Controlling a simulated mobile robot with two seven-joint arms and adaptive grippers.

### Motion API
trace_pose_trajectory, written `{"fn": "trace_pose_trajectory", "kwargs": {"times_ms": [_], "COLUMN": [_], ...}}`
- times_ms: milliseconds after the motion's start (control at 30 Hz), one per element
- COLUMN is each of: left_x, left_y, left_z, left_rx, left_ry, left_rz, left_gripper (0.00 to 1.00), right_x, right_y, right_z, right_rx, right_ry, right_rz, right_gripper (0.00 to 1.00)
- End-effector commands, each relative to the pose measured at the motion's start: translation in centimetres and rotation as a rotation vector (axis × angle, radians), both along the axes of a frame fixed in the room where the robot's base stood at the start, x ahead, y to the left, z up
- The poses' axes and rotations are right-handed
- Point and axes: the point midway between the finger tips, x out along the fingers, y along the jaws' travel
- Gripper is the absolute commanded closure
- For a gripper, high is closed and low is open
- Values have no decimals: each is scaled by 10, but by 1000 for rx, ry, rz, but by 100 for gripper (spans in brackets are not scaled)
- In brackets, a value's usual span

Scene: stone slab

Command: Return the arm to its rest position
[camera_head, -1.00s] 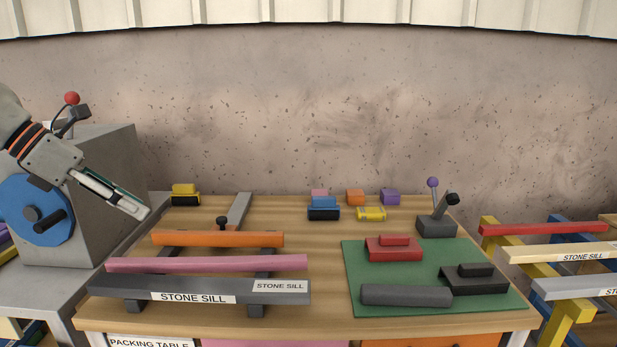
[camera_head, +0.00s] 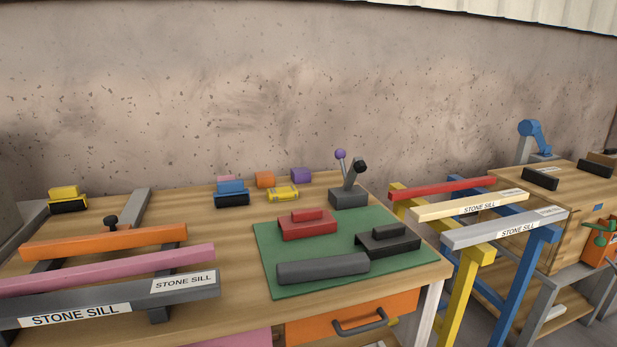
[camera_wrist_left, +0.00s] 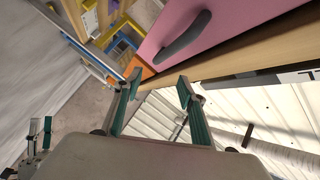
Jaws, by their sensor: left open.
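My left gripper (camera_wrist_left: 158,92) shows in the left wrist view. Its two teal-edged fingers stand apart with nothing between them. Beyond the fingertips is a pink drawer front (camera_wrist_left: 215,22) with a dark handle (camera_wrist_left: 186,38), apart from the gripper. In the head view neither arm is visible. A small jointed thing with teal and dark parts shows at the lower left of the left wrist view; it may be my right gripper, but it is too small to tell its state.
In the head view, the packing table holds stone sills (camera_head: 120,301), a green mat (camera_head: 262,245) with red and dark blocks, and a lever box (camera_head: 348,196). Trestles (camera_head: 467,290) with sills stand to its right, and another wooden table (camera_head: 567,188) is beyond them.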

Motion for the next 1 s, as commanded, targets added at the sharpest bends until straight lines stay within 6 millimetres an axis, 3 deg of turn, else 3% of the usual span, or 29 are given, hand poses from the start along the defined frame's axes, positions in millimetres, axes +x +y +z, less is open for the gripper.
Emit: {"fn": "trace_pose_trajectory", "kwargs": {"times_ms": [33,200,400,600,633,700,800,1000], "left_x": [-14,-57,-105,-152,-142,-137,-134,-134], "left_y": [-5,-14,-26,-40,-38,-38,-38,-38], "left_z": [-29,-96,-148,-186,-170,-157,-145,-123], "left_rx": [-79,-284,-444,-570,-567,-570,-579,-594], "left_ry": [95,374,616,818,785,765,755,753], "left_rz": [64,267,439,583,567,559,557,561], "left_gripper": [60,60,60,60,60,60,60,60], "right_x": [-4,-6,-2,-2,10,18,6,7], "right_y": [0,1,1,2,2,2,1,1], "right_z": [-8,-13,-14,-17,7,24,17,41], "right_rx": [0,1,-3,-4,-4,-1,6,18], "right_ry": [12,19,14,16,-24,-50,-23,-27], "right_rz": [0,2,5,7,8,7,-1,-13], "right_gripper": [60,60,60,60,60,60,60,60]}}
